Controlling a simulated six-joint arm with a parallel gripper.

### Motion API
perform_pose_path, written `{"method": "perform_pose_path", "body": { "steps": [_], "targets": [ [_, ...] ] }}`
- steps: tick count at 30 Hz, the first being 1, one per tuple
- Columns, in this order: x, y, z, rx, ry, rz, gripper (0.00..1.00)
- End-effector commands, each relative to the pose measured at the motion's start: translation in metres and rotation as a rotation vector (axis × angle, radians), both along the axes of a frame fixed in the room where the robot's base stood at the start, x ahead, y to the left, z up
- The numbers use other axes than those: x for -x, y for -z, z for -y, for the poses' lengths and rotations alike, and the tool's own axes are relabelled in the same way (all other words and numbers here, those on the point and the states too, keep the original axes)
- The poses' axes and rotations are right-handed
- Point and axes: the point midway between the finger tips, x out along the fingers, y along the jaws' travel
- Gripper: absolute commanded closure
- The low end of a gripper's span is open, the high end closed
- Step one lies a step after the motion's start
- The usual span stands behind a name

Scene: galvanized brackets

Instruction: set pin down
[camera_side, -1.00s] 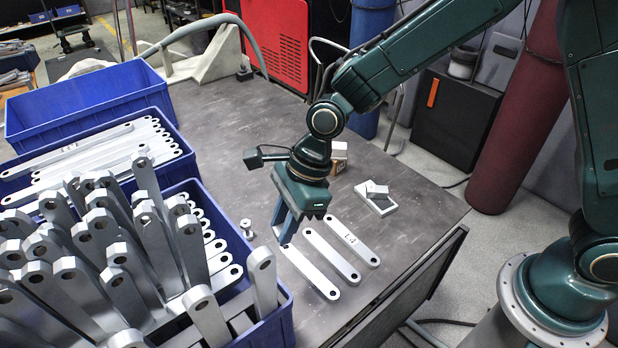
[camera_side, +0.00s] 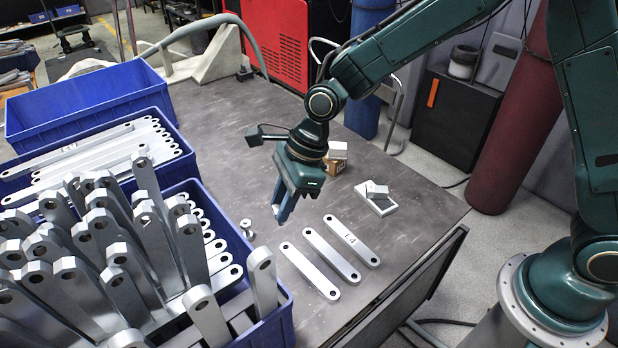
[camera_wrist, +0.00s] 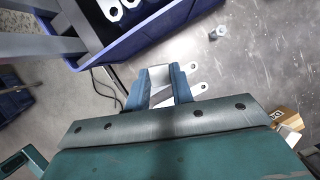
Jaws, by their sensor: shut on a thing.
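My gripper (camera_side: 281,212) is above the table, just behind the far ends of the flat brackets. Its blue fingers are shut on a small silver piece, which I take as the pin (camera_side: 276,211); little of it shows between the fingertips. In the wrist view a light grey face of the pin (camera_wrist: 159,75) shows between the fingers of my gripper (camera_wrist: 160,84). The held pin looks clear of the table in the side view. A separate silver flanged pin (camera_side: 246,229) stands on the table, left of my gripper; it also shows in the wrist view (camera_wrist: 220,32).
Three flat galvanized brackets (camera_side: 331,255) lie side by side in front of my gripper. A blue crate (camera_side: 283,312) crammed with upright brackets stands at left. Bare grey table (camera_side: 215,120) lies behind my gripper.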

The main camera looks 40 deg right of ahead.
Motion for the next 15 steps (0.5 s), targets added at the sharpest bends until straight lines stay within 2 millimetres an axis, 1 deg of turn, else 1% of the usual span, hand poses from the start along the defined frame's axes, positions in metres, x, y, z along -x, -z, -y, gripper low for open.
{"method": "perform_pose_path", "body": {
  "steps": [1, 5, 8, 12, 14, 15],
  "targets": [
    [-0.013, 0.0, 0.01, -0.001, 0.029, 0.002, 1.0],
    [-0.045, -0.001, 0.038, -0.004, 0.107, 0.001, 1.0],
    [-0.07, -0.002, 0.065, -0.005, 0.172, 0.0, 1.0],
    [-0.102, -0.002, 0.107, -0.008, 0.263, -0.001, 1.0],
    [-0.114, -0.002, 0.127, -0.008, 0.301, -0.002, 1.0],
    [-0.122, -0.003, 0.14, -0.008, 0.326, -0.001, 1.0]
  ]
}}
